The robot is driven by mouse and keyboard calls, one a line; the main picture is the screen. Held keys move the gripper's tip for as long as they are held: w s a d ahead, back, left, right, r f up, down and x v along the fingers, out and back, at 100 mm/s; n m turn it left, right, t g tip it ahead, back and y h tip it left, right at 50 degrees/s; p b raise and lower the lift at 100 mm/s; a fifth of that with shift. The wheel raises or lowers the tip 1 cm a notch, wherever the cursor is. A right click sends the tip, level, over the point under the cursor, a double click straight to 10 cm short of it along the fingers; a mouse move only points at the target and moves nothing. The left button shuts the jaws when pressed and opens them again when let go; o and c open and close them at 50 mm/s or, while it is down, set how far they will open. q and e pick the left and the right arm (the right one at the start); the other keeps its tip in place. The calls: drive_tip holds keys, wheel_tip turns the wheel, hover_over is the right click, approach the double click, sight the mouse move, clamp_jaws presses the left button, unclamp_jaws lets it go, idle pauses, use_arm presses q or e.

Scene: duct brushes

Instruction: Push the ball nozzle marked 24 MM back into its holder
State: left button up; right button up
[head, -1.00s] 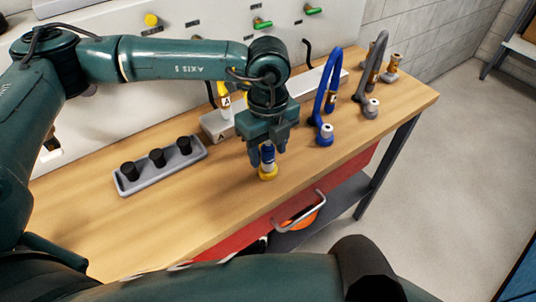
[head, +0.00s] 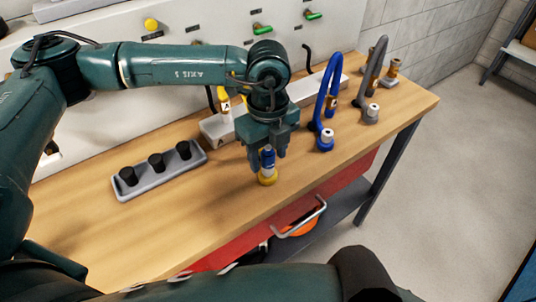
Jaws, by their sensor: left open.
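A small nozzle (head: 268,168) with a white body stands in a round yellow base (head: 267,181) on the wooden bench, directly below my left gripper. My left gripper (head: 267,155) is open, pointing down, with its fingers around or just above the nozzle's blue upper part; I cannot tell if they touch it. Two similar white-topped nozzles stand to the right: one in a blue base (head: 325,143) by a blue hose, one in a grey base (head: 371,116) by a grey hose. No size marking is legible. My right gripper is not in view.
A grey tray (head: 139,191) with three black cups lies on the left of the bench (head: 205,215). A pale block with a yellow fitting (head: 225,103) marked A stands behind the gripper. Brass fittings (head: 393,67) stand at the far right. The bench front is clear.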

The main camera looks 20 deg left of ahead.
sight(268, 148)
use_arm(q)
drive_tip(key=shift+b, duration=0.35)
idle(0.3)
drive_tip(key=shift+c, duration=0.3)
clamp_jaws()
drive_tip(key=shift+r, duration=0.15)
idle(0.3)
drive_tip(key=shift+r+p, duration=1.65)
drive_tip(key=shift+r, duration=1.2)
